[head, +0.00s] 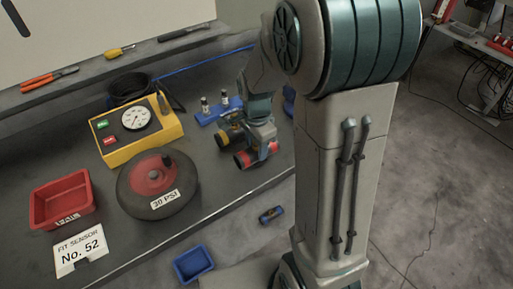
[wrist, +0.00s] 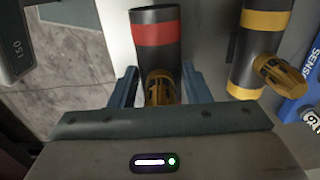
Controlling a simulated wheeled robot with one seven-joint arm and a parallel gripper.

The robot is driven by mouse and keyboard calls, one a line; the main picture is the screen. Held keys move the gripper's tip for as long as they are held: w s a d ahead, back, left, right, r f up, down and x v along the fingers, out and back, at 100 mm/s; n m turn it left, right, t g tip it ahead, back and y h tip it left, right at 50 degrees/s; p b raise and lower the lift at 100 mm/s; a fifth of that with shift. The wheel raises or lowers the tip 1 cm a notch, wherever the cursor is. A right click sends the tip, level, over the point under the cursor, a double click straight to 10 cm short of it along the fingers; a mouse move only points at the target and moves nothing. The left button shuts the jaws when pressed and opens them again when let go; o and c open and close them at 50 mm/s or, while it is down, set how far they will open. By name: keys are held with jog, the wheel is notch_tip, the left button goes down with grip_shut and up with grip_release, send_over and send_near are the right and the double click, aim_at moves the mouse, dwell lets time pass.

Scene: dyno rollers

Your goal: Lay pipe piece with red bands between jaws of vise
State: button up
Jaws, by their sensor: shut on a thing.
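The pipe piece with red bands (head: 243,160) is dark with a red band near each end. It is at the bench's front edge in the head view, under my gripper (head: 260,140). In the wrist view my gripper (wrist: 160,82) is shut on this pipe piece (wrist: 157,14), with its brass side fitting between the two fingers. I cannot tell whether the pipe touches the bench. I cannot make out the vise for sure; a blue shape (head: 289,104) shows partly behind my arm.
A yellow-banded pipe (wrist: 256,48) lies close beside the held one. A blue holder (head: 208,118) with small bottles stands behind. A yellow gauge box (head: 165,140), black wheel (head: 135,186) and red bin (head: 80,184) fill the left. A blue tray (head: 193,264) sits in front.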

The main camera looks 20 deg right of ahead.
jog(key=shift+f, duration=0.95)
jog(key=shift+f, duration=0.1)
jog(key=o, duration=1.3)
